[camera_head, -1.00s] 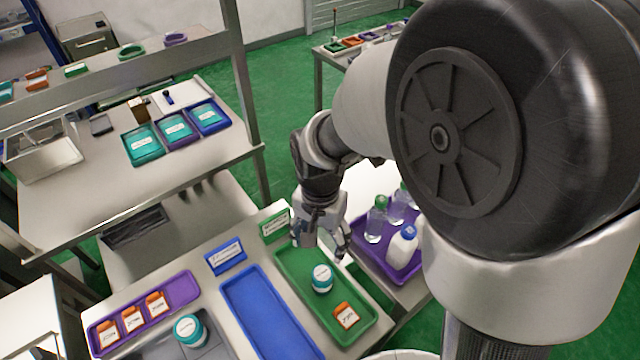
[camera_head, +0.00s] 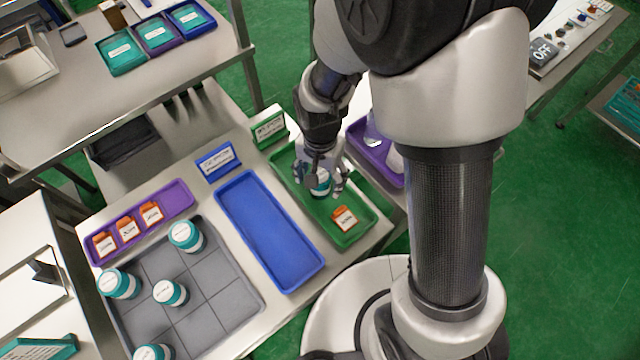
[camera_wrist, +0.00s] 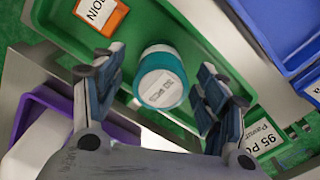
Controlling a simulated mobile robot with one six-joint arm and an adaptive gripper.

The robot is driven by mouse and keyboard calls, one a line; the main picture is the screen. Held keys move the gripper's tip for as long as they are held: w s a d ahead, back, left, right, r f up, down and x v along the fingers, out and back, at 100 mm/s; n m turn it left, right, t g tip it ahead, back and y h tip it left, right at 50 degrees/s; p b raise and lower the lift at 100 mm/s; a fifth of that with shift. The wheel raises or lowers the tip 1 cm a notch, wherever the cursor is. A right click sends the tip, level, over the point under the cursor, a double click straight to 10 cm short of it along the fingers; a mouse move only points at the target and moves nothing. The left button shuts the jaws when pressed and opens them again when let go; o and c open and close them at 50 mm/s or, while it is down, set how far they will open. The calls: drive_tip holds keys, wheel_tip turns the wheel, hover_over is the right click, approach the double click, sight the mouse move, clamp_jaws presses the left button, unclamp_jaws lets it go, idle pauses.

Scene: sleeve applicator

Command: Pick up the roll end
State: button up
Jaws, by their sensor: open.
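A short teal-and-white cylinder with a printed white end stands in the green tray (camera_head: 352,236), partly hidden by my fingers in the head view; it shows clearly in the wrist view (camera_wrist: 162,78). Nothing in view is plainly marked as the roll end. My gripper (camera_head: 321,184) is open over the green tray. In the wrist view, its fingers lie on either side of the cylinder, with visible gaps. An orange-and-white labelled packet (camera_head: 344,218) lies in the same tray.
A grey gridded tray (camera_head: 215,300) holds several similar teal-and-white cylinders (camera_head: 185,236). An empty blue tray (camera_head: 268,230) lies between it and the green tray. A purple tray (camera_head: 178,196) holds orange packets. A green label stand (camera_head: 269,128) is behind the green tray.

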drive_tip(key=shift+w+f, duration=0.1)
drive_tip(key=shift+f, duration=0.6)
drive_tip(key=shift+r, duration=0.1)
drive_tip(key=shift+c, duration=0.2)
drive_tip(key=c, duration=1.2)
drive_tip(key=shift+o, duration=0.2)
drive_tip(key=shift+r, duration=0.1)
